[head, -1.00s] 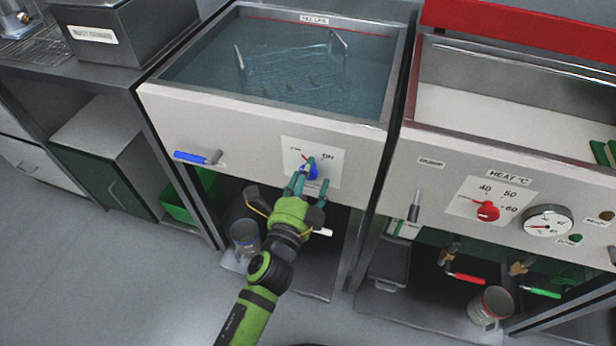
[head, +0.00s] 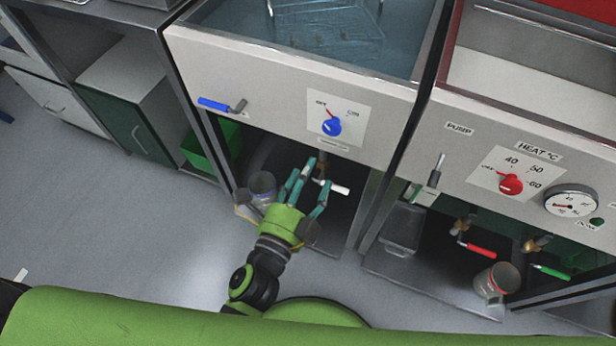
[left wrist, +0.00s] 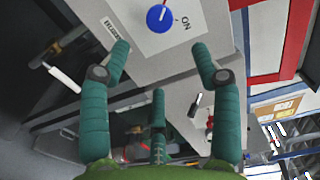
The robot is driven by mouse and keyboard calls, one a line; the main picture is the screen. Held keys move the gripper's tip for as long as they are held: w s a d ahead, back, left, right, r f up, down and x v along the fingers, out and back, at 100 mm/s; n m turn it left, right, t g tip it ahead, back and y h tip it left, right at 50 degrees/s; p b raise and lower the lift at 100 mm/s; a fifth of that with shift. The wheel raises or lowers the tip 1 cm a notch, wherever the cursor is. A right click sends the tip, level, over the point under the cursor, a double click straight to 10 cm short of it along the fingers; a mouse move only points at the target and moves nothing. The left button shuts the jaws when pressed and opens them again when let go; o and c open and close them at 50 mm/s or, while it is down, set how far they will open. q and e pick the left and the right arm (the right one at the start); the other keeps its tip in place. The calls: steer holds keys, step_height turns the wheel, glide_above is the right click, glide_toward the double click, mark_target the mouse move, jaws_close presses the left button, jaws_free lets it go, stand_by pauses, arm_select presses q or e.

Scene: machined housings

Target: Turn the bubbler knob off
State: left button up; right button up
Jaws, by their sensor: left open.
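The blue bubbler knob (head: 331,127) sits on a white plate on the front of the water tank. Its red pointer aims up and left at the OFF label; ON is at the upper right. The knob also shows at the top of the left wrist view (left wrist: 159,18), with ON beside it. My left gripper (head: 309,184) is below the knob and apart from it, fingers spread open and empty. In the left wrist view its fingers (left wrist: 160,75) are apart with nothing between them. My right gripper is out of view.
A blue-handled lever (head: 216,104) is left of the knob. A white-handled valve (head: 338,188) is close to my left fingers. The right-hand tank has a red heat knob (head: 511,184) and a gauge (head: 571,203). Mugs stand on the low shelves.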

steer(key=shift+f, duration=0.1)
arm_select(q)
steer(key=n+b, duration=0.5)
steer(key=n, duration=1.2)
glide_toward(331, 130)
steer(key=w, duration=0.3)
steer(key=x, duration=0.6)
steer(key=shift+w+d, duration=0.2)
steer(key=shift+d, duration=0.3)
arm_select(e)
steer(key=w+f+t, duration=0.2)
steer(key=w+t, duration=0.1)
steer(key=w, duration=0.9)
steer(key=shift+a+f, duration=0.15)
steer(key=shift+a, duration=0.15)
